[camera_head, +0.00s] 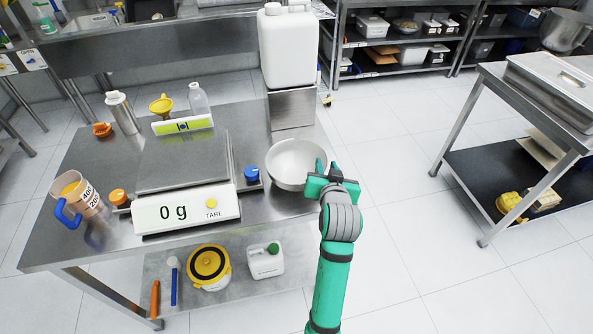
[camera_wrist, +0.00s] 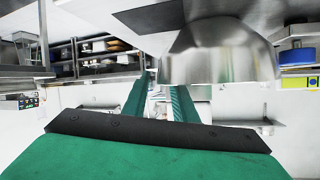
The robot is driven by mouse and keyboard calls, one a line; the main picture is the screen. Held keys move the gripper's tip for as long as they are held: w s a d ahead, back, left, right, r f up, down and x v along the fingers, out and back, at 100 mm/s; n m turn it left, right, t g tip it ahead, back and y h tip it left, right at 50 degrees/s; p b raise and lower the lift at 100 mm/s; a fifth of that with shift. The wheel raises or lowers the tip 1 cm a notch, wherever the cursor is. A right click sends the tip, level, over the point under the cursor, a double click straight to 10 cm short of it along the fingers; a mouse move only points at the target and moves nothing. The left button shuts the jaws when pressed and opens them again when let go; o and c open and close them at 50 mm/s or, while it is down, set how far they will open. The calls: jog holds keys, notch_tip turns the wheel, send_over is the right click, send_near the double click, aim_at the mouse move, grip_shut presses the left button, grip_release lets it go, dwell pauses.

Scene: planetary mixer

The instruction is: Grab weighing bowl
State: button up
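The weighing bowl (camera_head: 291,160), a round shallow metal bowl, stands upright at the right edge of the steel table, right of the scale. My gripper (camera_head: 328,170) is at the bowl's right rim, its two green fingers apart. In the wrist view the open fingers (camera_wrist: 160,100) show with a gap between them. The bowl's shiny curved outside (camera_wrist: 220,52) fills the upper middle there, close to the fingers. I cannot tell whether the rim lies between the fingertips.
The scale (camera_head: 185,209) reads 0 g. A blue-capped item (camera_head: 251,174) stands between scale and bowl. A white canister (camera_head: 288,46) on a metal block is behind the bowl. A measuring jug (camera_head: 81,194) is at the left.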

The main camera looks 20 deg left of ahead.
jog(key=shift+x, duration=1.35)
jog(key=shift+a, duration=0.1)
grip_shut()
